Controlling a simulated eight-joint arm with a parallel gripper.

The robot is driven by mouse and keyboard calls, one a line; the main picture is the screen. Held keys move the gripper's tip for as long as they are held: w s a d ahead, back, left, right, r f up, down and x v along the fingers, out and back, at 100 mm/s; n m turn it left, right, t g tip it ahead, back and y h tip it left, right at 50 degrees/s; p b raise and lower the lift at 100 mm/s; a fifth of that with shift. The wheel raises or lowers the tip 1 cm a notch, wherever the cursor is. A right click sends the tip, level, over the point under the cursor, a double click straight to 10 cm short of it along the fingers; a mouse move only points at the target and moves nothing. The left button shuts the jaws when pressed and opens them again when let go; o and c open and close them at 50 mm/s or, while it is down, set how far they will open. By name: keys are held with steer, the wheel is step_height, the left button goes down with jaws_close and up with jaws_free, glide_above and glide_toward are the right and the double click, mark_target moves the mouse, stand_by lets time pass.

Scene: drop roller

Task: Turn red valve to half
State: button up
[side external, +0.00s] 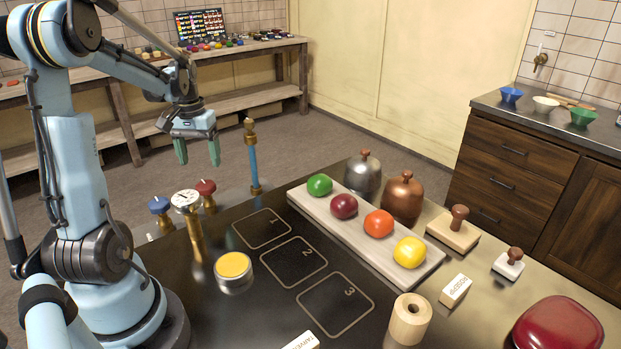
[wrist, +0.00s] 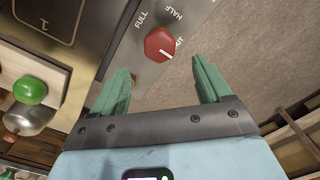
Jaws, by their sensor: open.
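The red valve (side external: 205,188) stands at the left edge of the dark table, beside a gauge. In the wrist view the red valve (wrist: 160,44) is a faceted knob on a grey plate marked FULL, HALF and a third label of which I read only "UT". Its white pointer line points toward the "UT" label, not HALF. My gripper (side external: 198,163) is open and empty, with green fingers pointing down, above the red valve and apart from it. In the wrist view my gripper (wrist: 160,66) has its fingers on either side, with the knob beyond the tips.
A blue valve (side external: 158,206) and a brass-stemmed gauge (side external: 186,201) are close to the red one. A blue-and-brass upright pipe (side external: 253,160) rises nearby. A yellow-topped tin (side external: 233,270), numbered squares and a board of coloured fruit (side external: 430,262) occupy the table.

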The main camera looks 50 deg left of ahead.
mark_target(205, 184)
step_height(205, 184, down, 7)
steer(key=shift+f, duration=0.2)
stand_by(0.4)
steer(key=c, duration=1)
